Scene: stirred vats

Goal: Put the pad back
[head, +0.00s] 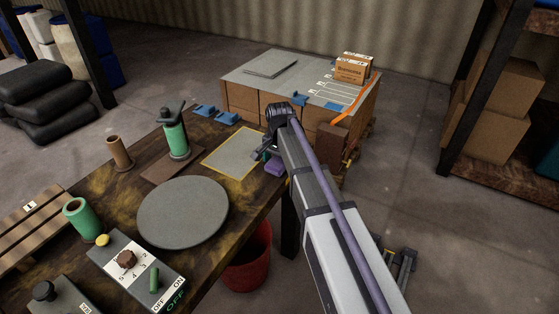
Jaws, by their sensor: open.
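My gripper (266,152) is open at the right edge of the dark wooden table, seen mostly from behind, with my arm reaching in from the lower right. A small purple block (276,168) shows close below it; I cannot tell whether they touch, and part of it is hidden. A grey rectangle with a yellow border (232,152) lies on the table just left of my gripper, bare where it shows. A thin grey flat sheet (270,66) lies on the large box-like bench behind. I cannot tell for sure which of these is the pad.
A round grey disc (183,212) covers the middle of the table (110,200). A green cylinder with a dark top (176,139), a brown tube (119,153) and a green tube (81,218) stand around it. A control box (130,270) is in front. A red bucket (247,262) stands below the edge.

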